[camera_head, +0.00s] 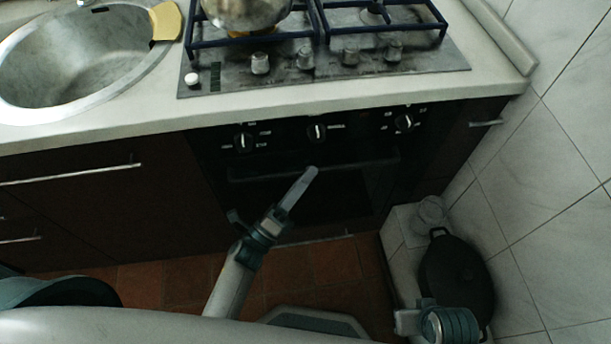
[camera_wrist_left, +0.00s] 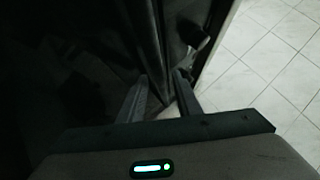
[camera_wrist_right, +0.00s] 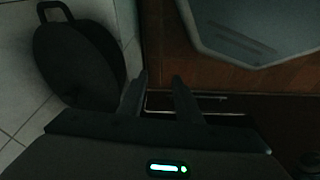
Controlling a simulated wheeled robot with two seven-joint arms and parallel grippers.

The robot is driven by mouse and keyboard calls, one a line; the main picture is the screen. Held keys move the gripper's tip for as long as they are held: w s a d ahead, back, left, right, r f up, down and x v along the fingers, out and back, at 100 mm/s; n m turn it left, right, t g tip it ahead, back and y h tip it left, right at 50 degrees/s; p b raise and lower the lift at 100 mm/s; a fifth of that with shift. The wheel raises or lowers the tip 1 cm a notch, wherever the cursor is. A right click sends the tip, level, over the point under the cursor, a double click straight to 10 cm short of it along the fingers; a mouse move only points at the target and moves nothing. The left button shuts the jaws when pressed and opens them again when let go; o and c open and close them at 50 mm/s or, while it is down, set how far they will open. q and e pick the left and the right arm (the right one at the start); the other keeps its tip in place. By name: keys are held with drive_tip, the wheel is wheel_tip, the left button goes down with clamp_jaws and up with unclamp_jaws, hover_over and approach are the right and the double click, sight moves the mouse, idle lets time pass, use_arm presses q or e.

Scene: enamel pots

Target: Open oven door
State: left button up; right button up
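The black oven (camera_head: 300,205) is built into the counter below the stove, and its door looks closed. Its dark handle bar (camera_head: 365,160) runs across the door's top, under the knobs. My left gripper (camera_head: 308,174) is at the middle of this bar. In the left wrist view its two fingers (camera_wrist_left: 161,82) are apart, and a dark bar-like edge runs down between them; contact is too dark to tell. My right gripper (camera_wrist_right: 160,80) is open and empty in the right wrist view, low near the floor. Only part of its wrist shows in the head view.
A stove with a metal pot (camera_head: 245,12) is on the counter (camera_head: 150,132), beside a sink (camera_head: 80,60). Drawers with metal handles are at left. A black pan (camera_head: 457,275) and a pale box (camera_head: 400,245) stand by the tiled wall at right.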

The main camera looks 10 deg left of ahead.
use_arm(q)
clamp_jaws()
drive_tip(key=shift+s+f, duration=0.1)
drive_tip(key=shift+f, duration=0.05)
